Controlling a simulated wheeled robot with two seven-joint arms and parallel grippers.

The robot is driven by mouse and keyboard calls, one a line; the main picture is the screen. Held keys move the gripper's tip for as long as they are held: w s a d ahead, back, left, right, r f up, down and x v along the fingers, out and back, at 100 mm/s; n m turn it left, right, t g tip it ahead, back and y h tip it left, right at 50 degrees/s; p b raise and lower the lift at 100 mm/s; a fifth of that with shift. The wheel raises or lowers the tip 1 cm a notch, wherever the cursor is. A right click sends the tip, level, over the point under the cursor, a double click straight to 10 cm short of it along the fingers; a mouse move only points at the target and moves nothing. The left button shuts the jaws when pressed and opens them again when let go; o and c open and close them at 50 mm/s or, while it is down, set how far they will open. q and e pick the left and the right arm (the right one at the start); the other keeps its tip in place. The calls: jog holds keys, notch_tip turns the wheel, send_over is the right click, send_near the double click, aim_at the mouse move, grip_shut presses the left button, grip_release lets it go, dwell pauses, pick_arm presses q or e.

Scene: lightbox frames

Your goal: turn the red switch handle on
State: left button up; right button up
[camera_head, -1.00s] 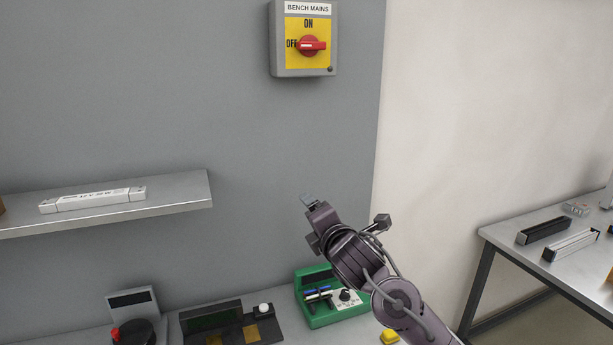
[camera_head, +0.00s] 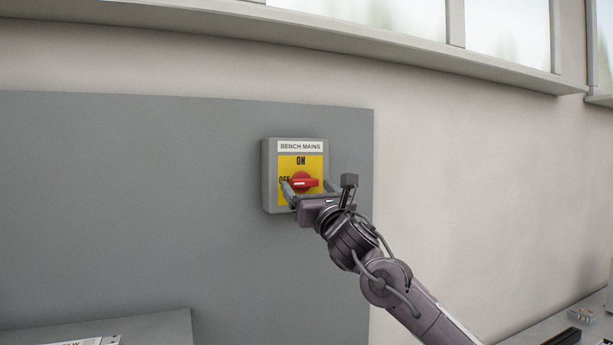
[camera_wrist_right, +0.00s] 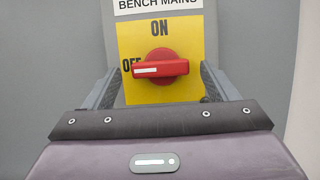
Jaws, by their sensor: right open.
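The red switch handle (camera_head: 303,182) sits on a yellow plate on the grey switch box (camera_head: 268,176) labelled BENCH MAINS, mounted on the grey wall panel. Its bar lies level, with the white mark pointing left at OFF; it also shows in the right wrist view (camera_wrist_right: 160,68). ON is printed above it. My right gripper (camera_head: 308,188) is just in front of the box. Its fingers are open, one on each side of the handle, and in the right wrist view (camera_wrist_right: 157,80) both look apart from it. My left gripper is not in view.
A metal shelf (camera_head: 160,327) with a white item on it is at the lower left. A window ledge (camera_head: 350,45) runs above. A side table (camera_head: 545,331) with a dark item shows at the lower right. The grey panel around the box is bare.

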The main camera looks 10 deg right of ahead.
jog(key=shift+x, duration=0.85)
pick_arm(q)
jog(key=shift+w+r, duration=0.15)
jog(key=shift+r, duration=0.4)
